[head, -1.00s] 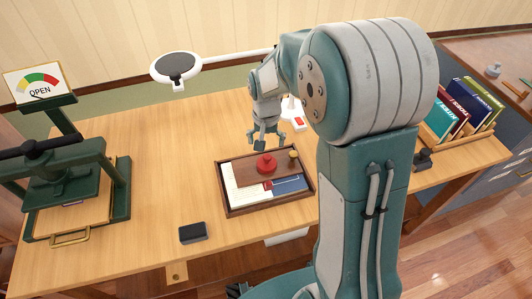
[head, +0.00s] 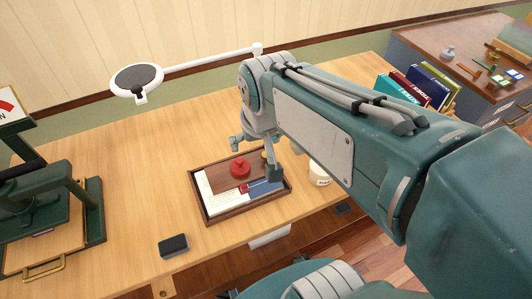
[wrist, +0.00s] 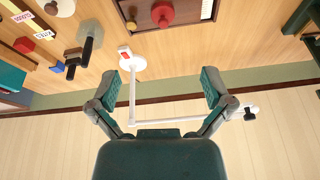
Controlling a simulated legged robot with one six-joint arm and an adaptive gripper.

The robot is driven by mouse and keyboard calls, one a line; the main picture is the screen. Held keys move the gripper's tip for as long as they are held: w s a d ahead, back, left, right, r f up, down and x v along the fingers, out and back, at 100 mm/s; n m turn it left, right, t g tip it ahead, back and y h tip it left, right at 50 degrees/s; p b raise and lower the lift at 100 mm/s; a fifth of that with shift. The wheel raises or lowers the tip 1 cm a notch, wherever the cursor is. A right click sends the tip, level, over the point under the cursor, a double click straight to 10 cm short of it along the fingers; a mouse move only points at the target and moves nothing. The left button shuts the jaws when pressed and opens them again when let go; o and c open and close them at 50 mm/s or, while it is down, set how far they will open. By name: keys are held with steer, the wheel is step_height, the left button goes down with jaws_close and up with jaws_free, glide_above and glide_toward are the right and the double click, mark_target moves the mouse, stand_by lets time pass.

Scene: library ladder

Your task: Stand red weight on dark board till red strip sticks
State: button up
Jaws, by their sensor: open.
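The red weight (head: 239,167) stands upright on the dark board (head: 219,179) in the wooden tray (head: 209,219). It also shows at the top of the wrist view (wrist: 163,12). A blue piece (head: 265,187) with a thin red edge lies beside the board, over white paper; I cannot tell how far the red strip runs. My gripper (head: 256,158) is open and empty, its fingers spread, and in the head view it overlaps the tray's back right part. In the wrist view the open fingers (wrist: 157,88) point towards the lamp base and wall, apart from the weight.
A white jar (head: 320,175) stands right of the tray. A black block (head: 173,243) lies front left. A green press (head: 92,215) is at far left, a magnifier lamp (head: 138,78) behind, books (head: 425,85) at right. The table's left middle is clear.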

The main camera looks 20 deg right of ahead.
steer(key=s+r+n+t, duration=0.1)
steer(key=s, duration=0.6)
steer(key=shift+t, duration=0.4)
stand_by(0.4)
steer(key=shift+w, duration=0.1)
steer(key=c, duration=0.7)
steer(key=shift+w, duration=0.35)
steer(key=c, duration=0.6)
steer(key=w+f+g, duration=0.1)
steer(key=w, duration=0.2)
steer(key=w+f+g, duration=0.1)
steer(key=w, duration=0.3)
steer(key=w+f+g, duration=0.1)
steer(key=w, duration=0.2)
steer(key=shift+w, duration=0.15)
jaws_close()
steer(key=g, duration=0.3)
glide_toward(239, 160)
steer(key=shift+f, duration=2.75)
